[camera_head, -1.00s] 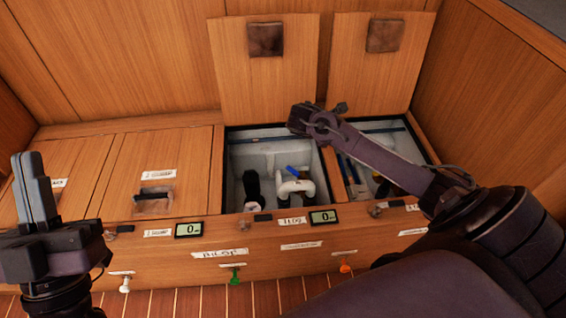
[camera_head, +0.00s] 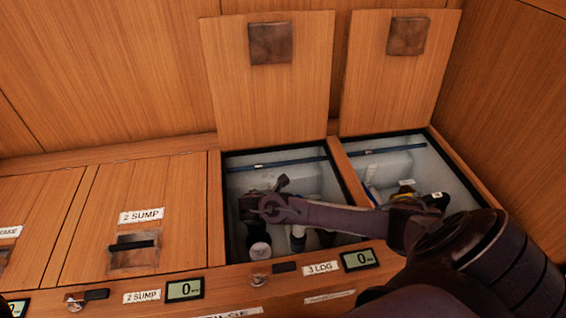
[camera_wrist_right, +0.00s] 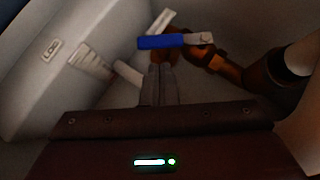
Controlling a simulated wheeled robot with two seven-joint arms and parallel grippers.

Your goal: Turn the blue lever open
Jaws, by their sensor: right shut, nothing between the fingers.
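The blue lever (camera_wrist_right: 172,41) shows in the right wrist view, lying nearly crosswise just beyond my fingertips, with a pale pivot end on its right. An orange-brown valve body and pipe (camera_wrist_right: 220,67) lie below and right of it. My right gripper (camera_wrist_right: 159,72) is shut and empty, its fingertips close below the lever; I cannot tell whether they touch it.
Two raised lids (camera_head: 265,95) (camera_head: 395,75) stand behind the open compartments. A divider (camera_head: 348,172) separates them. A white pipe (camera_head: 298,238) stands in the compartment near a dark cylinder. The closed 2 SUMP lid (camera_head: 135,215) is to the left.

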